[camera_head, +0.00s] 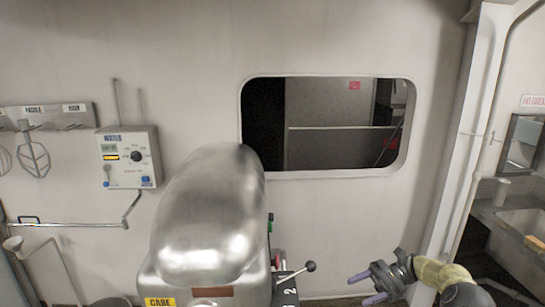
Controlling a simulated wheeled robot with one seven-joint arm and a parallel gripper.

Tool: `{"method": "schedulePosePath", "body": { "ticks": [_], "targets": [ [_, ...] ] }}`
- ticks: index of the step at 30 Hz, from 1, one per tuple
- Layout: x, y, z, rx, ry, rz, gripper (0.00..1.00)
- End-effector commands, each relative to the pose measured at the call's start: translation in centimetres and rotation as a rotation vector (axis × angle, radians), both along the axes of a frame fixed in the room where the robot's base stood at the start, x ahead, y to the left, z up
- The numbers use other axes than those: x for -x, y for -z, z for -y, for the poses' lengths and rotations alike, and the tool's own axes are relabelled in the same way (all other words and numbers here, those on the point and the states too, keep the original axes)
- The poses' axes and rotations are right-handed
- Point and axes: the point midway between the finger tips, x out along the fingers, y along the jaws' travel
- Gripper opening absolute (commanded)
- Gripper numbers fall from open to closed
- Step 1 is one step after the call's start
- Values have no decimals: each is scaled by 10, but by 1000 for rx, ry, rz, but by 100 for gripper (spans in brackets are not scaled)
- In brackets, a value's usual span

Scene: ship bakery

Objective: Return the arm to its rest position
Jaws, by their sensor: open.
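My gripper (360,288) is at the lower right of the head view, with its two fingers spread and pointing left. Nothing is between the fingers. My arm (445,277) reaches in from the bottom right edge, and its lower part is outside the picture. The gripper is to the right of a large mixer, apart from its lever in the picture.
The metal mixer (207,215) stands at centre left, with a black-knobbed lever (310,267) on its right. A control box (127,158) and hanging whisks (33,158) are on the wall. A window opening (330,125) is behind. A sink (522,228) is at right.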

Motion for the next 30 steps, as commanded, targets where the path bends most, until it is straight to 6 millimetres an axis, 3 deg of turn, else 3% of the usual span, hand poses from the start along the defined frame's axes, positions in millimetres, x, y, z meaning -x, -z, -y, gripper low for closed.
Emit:
{"method": "schedulePosePath", "body": {
  "ticks": [17, 24, 30],
  "targets": [
    [11, -2, -68, 266, -72, 112, 53],
    [39, 1, -106, 509, -157, 274, 53],
    [71, 4, -119, 709, -247, 463, 53]
  ]
}}
